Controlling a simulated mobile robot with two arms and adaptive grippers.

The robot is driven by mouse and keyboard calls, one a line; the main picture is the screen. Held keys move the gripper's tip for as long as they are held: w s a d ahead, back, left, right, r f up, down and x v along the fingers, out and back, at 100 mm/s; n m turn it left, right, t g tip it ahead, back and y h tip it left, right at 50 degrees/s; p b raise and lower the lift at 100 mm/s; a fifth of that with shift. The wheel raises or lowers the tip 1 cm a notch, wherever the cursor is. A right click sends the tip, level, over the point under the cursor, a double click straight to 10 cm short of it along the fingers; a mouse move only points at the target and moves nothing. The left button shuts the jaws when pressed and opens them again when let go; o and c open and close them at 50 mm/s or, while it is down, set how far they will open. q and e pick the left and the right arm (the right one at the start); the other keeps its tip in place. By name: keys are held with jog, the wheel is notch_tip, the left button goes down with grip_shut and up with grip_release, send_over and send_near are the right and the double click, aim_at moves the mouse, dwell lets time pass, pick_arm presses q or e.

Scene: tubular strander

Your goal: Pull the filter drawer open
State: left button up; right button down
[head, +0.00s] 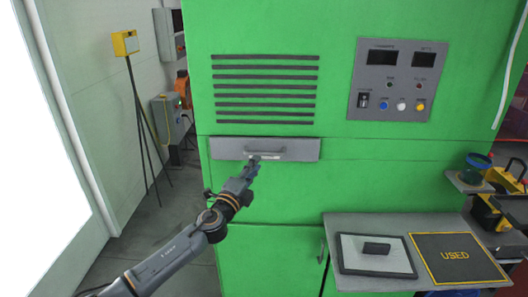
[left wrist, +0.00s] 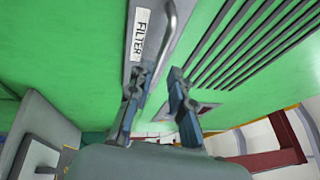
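The filter drawer (head: 220,149) is a grey panel set flush in the green cabinet, below the vent slots, and looks closed. Its bar handle (head: 266,151) is in the middle of the panel. The left wrist view shows the handle (left wrist: 168,40) beside a white FILTER label (left wrist: 139,36). My left gripper (head: 254,164) is at the lower left part of the handle. In the left wrist view its two fingers (left wrist: 157,82) are apart, with the handle's near end by the gap. I cannot tell whether they touch it. My right gripper is out of view.
A control panel (head: 398,80) is at the upper right of the cabinet. A yellow tripod device (head: 125,43) stands at the left.

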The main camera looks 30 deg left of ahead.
aim_at(263, 154)
pick_arm(q)
jog(key=x, duration=0.6)
jog(key=shift+w+p, duration=0.25)
jog(key=shift+p, duration=0.05)
grip_shut()
